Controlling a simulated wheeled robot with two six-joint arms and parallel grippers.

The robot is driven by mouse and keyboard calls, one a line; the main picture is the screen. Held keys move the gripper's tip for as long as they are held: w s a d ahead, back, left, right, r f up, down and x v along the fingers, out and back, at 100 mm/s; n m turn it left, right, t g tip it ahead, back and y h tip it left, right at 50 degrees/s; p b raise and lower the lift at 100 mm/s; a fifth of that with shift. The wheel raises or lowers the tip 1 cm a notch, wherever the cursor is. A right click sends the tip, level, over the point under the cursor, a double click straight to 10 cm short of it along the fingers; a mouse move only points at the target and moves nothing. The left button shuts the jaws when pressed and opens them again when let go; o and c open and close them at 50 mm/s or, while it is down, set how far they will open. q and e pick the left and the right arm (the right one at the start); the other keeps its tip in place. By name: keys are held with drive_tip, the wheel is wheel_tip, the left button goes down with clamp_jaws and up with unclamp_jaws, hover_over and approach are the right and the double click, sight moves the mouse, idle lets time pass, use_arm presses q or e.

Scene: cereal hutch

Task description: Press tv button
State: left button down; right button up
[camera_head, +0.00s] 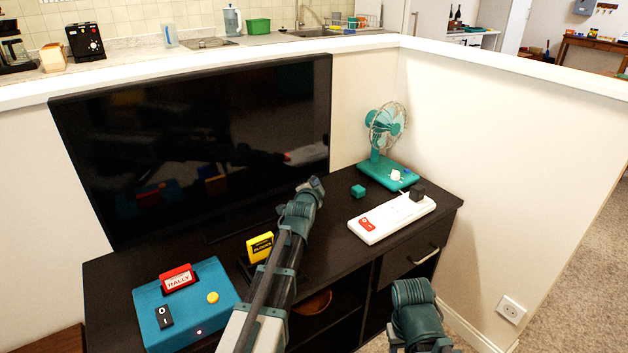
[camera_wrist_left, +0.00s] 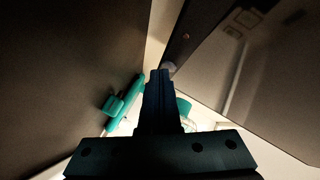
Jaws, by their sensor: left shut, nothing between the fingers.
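The TV (camera_head: 190,140) is a large dark screen standing on the black cabinet; it fills the right of the left wrist view (camera_wrist_left: 255,75). A small dot (camera_wrist_left: 186,36) shows on its dark face in the wrist view; I cannot tell whether it is the button. My left gripper (camera_head: 315,184) is just in front of the TV's lower right part; I cannot tell whether it touches. In the wrist view its fingers (camera_wrist_left: 160,82) are together and empty. Part of my right arm shows at the bottom of the head view, without a gripper I can make out.
A blue console (camera_head: 188,312) with a red cartridge (camera_head: 178,279) and a yellow cartridge (camera_head: 260,246) are to the left.

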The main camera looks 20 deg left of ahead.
use_arm(q)
drive_tip(key=shift+s+d, duration=0.5)
drive_tip(key=shift+d, duration=0.15)
drive_tip(key=shift+s+d, duration=0.8)
drive_tip(key=shift+d, duration=0.2)
drive_tip(key=shift+s+d, duration=0.75)
drive_tip(key=shift+d, duration=0.2)
